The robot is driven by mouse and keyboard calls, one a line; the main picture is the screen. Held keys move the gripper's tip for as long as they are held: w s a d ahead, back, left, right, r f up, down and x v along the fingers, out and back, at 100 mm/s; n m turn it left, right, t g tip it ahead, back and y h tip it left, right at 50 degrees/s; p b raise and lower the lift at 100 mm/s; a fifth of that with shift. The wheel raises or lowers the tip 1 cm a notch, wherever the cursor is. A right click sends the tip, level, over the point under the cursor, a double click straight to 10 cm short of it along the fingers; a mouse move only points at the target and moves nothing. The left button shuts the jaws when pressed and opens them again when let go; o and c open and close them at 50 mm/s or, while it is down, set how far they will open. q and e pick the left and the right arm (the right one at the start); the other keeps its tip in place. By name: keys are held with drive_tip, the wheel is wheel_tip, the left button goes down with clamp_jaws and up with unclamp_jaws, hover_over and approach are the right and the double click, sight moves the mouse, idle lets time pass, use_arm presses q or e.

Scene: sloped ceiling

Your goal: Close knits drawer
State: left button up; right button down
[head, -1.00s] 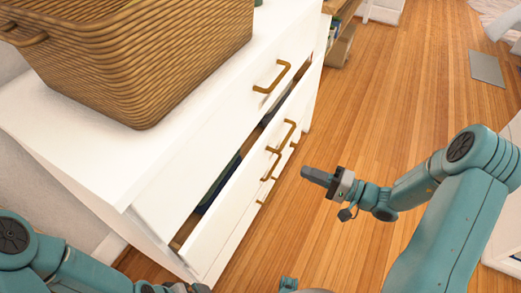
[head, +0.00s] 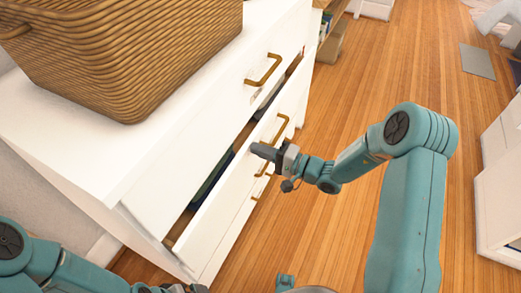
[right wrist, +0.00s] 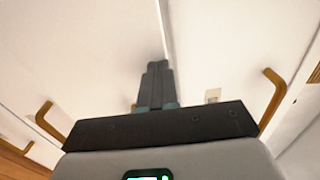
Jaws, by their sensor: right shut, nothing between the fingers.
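A white dresser (head: 85,165) has a drawer (head: 213,218) standing partly open, with dark folded cloth (head: 212,184) showing in the gap. The drawer's brass handle (head: 277,127) is on its front. My right gripper (head: 256,149) is shut and empty, its tips at the open drawer's front beside the handle; I cannot tell whether they touch. In the right wrist view, the shut fingers (right wrist: 156,70) point at white drawer fronts, with brass handles (right wrist: 45,120) on either side. My left gripper (head: 175,288) is at the bottom edge, mostly cut off.
A woven basket (head: 125,65) stands on the dresser top. The drawer above has a brass handle (head: 263,70) and looks closed. A shelf unit (head: 329,42) stands beyond the dresser. Bare wooden floor (head: 390,60) lies to the right, with a white cabinet (head: 497,215) at the right edge.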

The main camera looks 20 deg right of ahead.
sight(246, 142)
drive_tip(key=b+x, duration=0.1)
drive_tip(key=x, duration=0.3)
drive_tip(key=shift+w+a+f+b, duration=0.1)
drive_tip(key=shift+w+a+b, duration=0.15)
drive_tip(key=shift+b, duration=0.1)
use_arm(q)
drive_tip(key=shift+f, duration=0.75)
use_arm(e)
drive_tip(key=shift+r, duration=0.3)
drive_tip(key=shift+w, duration=0.1)
drive_tip(key=shift+d, duration=0.1)
